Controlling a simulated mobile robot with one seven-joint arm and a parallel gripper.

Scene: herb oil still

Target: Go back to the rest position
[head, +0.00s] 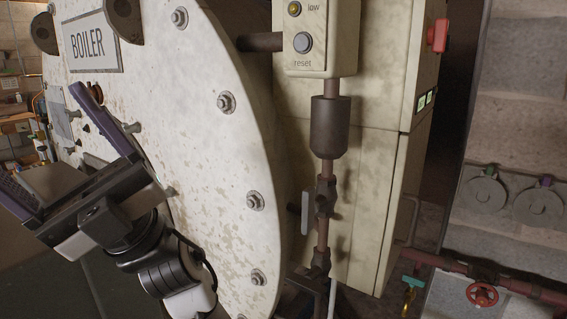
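My gripper (42,138) is at the left of the head view, in front of the cream boiler (195,148). Its two purple-edged fingers stand wide apart, and I see nothing held between them. The grey and black wrist behind it reaches down to the lower edge of the picture. The upper finger overlaps the boiler's front in the picture; I cannot tell how large the gap to it is. The rest position itself is not marked by anything in view.
A box with a yellow lamp and a grey reset button (303,42) stands on a pipe (323,235) with a valve lever right of the boiler front. A cream cabinet (375,170) is behind it. Red pipework with a handwheel (482,294) runs at lower right.

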